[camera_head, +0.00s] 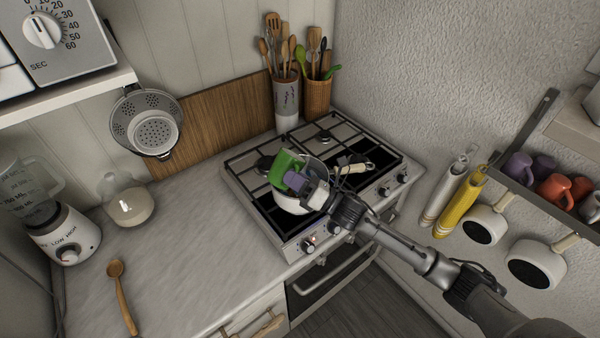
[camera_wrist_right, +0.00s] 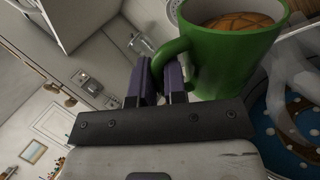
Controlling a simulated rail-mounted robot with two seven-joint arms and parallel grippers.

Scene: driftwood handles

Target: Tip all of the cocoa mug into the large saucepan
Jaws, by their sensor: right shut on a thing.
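My right gripper (camera_head: 300,184) is shut on the handle of the green cocoa mug (camera_head: 284,165). In the right wrist view the purple fingertips (camera_wrist_right: 162,82) pinch the handle of the mug (camera_wrist_right: 225,62), and brown cocoa (camera_wrist_right: 238,22) shows inside it. The mug is over the stove, above or beside a white pan (camera_head: 288,204), which seems to be the large saucepan. The gripper and mug hide much of that pan, so its contents and the exact gap cannot be told. My left gripper is not in view.
The pan stands on the stove (camera_head: 245,172), near a clear round glass thing (camera_head: 318,168). Utensil pots (camera_head: 287,100) stand behind. A blender (camera_head: 65,235), a glass jug (camera_head: 128,203) and a wooden spoon (camera_head: 123,296) are on the counter at left. White pans (camera_head: 484,226) hang at right.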

